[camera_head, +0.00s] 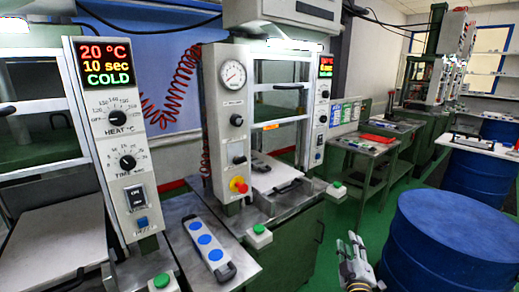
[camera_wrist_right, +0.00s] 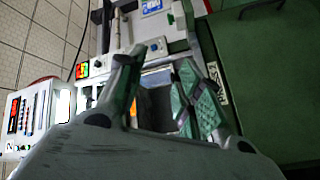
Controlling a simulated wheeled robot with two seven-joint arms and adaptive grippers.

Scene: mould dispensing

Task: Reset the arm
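My right gripper (camera_head: 354,247) shows at the bottom of the head view, right of centre, raised in front of the green floor and left of a blue drum. In the right wrist view the two fingers of my right gripper (camera_wrist_right: 158,95) stand apart, with nothing between them. The gripper is open and empty. My left gripper and left arm do not show in either view.
A blue drum (camera_head: 445,240) stands close on the right. Presses with control panels (camera_head: 112,130) fill the left and centre. A mould with blue round inserts (camera_head: 207,243) lies on a metal table. Green buttons (camera_head: 258,230) stand at the front edges. Green floor (camera_head: 345,215) is clear between.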

